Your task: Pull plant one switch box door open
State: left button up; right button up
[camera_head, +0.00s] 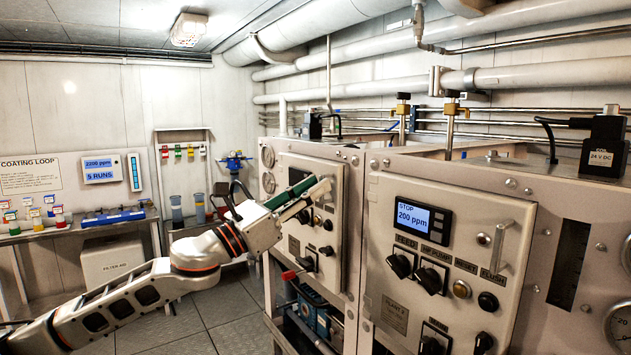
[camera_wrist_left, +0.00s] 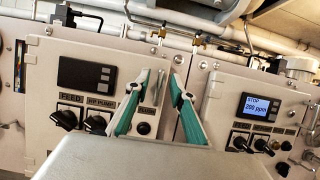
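The left-hand switch box door (camera_head: 297,240) is a pale panel with knobs and buttons, and it looks shut. The wrist view shows the same door (camera_wrist_left: 50,100) with a dark display (camera_wrist_left: 86,75) and FEED and pump knobs. A slim upright handle (camera_wrist_left: 157,85) stands near its right edge. My left gripper (camera_head: 322,190) is in front of this door and covers part of it in the head view. In the wrist view my left gripper (camera_wrist_left: 161,78) is open, with the handle showing between its green-padded fingers. Contact with the handle cannot be told. My right gripper is out of view.
A second box marked PLANT 2 (camera_head: 390,314), with a lit display (camera_head: 412,217) reading STOP 200 ppm and its own handle (camera_head: 499,246), stands to the right. Pipes run above. A bench (camera_head: 80,228) is at the far left. Floor (camera_head: 215,310) is clear between.

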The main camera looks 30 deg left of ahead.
pick_arm(q)
jog(key=shift+w+d+r, duration=0.2)
jog(key=shift+w+d, duration=0.05)
jog(key=shift+w, duration=0.2)
grip_shut()
